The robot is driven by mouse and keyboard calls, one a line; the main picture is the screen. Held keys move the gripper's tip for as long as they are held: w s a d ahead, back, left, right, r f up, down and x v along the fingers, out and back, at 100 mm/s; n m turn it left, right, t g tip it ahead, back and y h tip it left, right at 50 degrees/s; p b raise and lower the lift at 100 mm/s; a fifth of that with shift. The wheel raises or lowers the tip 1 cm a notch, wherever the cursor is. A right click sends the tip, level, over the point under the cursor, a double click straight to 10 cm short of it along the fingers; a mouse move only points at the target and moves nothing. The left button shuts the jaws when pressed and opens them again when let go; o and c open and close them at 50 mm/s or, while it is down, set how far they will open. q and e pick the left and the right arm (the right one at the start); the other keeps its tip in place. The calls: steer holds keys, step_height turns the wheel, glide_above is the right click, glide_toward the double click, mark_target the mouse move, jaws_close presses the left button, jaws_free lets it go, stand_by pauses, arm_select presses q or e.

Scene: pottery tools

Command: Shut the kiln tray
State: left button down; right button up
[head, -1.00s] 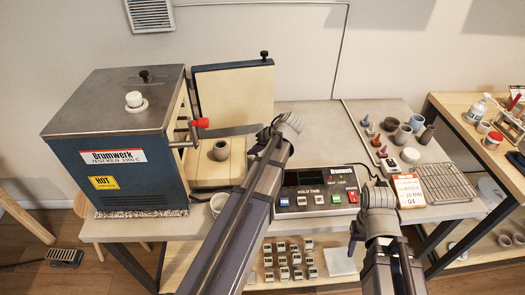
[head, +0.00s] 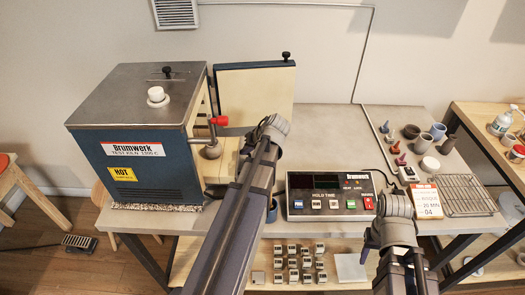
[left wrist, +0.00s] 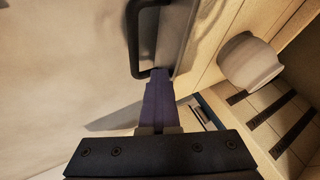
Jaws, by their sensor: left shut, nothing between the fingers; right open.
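The blue kiln (head: 150,165) stands at the left of the table with its opening facing right. The cream kiln tray (head: 228,160) sticks partly out of it, and my left arm covers its outer end. A grey cup (head: 212,151) sits on the tray near the kiln opening; it also shows in the left wrist view (left wrist: 250,62). A dark bar handle (left wrist: 134,40) is beside the tray in that view. My left gripper (left wrist: 160,85) is shut and empty, its tips at the handle's lower end; contact is unclear. My right gripper (head: 370,245) is open and empty at the table's front edge.
A cream panel with a dark edge (head: 255,97) stands upright behind the tray. A red-knobbed lever (head: 218,121) projects at the kiln opening. A control box (head: 330,195) sits right of my left arm. Small pots and a wire rack (head: 465,195) lie further right.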

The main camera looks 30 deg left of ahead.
arm_select(q)
steer(key=s+a, duration=0.1)
steer(key=a, duration=0.2)
steer(key=s+a, duration=0.4)
steer(key=a, duration=0.1)
steer(key=shift+s+a, duration=0.15)
steer(key=shift+a, duration=0.2)
steer(key=shift+s+a, duration=0.15)
steer(key=shift+a, duration=0.1)
arm_select(e)
steer(key=shift+d, duration=0.1)
